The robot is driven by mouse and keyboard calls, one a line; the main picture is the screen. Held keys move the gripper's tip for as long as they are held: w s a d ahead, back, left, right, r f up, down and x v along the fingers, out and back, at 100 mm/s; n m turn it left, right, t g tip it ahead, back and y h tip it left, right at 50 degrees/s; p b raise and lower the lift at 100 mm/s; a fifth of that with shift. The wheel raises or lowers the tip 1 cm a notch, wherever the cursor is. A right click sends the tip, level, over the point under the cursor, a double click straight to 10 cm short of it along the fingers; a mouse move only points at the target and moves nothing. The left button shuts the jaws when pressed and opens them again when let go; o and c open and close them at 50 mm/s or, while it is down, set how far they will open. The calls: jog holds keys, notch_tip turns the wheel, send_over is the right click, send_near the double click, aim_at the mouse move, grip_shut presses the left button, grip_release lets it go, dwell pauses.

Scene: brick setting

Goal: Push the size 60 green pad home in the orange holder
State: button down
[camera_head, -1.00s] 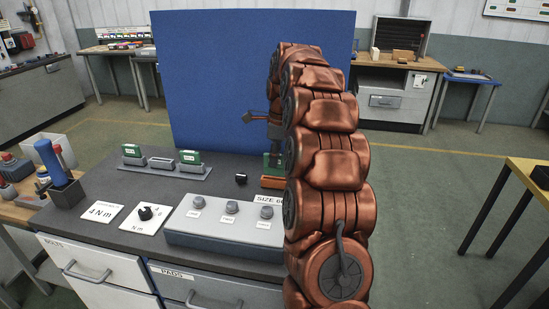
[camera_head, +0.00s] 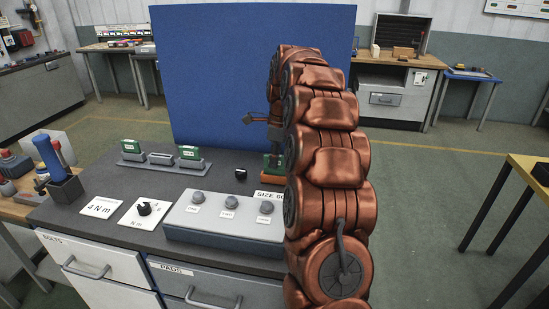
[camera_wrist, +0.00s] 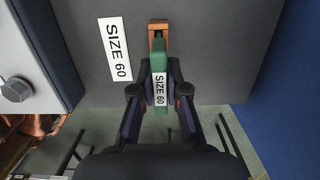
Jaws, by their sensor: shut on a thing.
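The green pad (camera_wrist: 158,60), labelled SIZE 60, is between the fingers of my gripper (camera_wrist: 160,77) in the wrist view, which is shut on it. The far end of the pad is at the orange holder (camera_wrist: 158,27), whose far part shows beyond it. I cannot tell how deep the pad sits in the holder. In the head view the pad (camera_head: 273,162) is above the orange holder (camera_head: 270,180), partly hidden by my arm. A white SIZE 60 card (camera_wrist: 115,50) lies left of the holder in the wrist view.
A grey box with several knobs (camera_head: 225,230) stands in front of the holder. A grey rack (camera_head: 160,160) with two green pads is to the left. A small black object (camera_head: 240,174) is beside the holder. A blue panel (camera_head: 225,70) rises behind the bench.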

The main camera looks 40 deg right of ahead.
jog(key=shift+f+b, duration=0.45)
jog(key=shift+f, duration=0.55)
jog(key=c, duration=0.7)
grip_release()
jog(key=shift+r, duration=0.1)
jog(key=shift+r+p, duration=0.9)
jog(key=shift+r, duration=2.05)
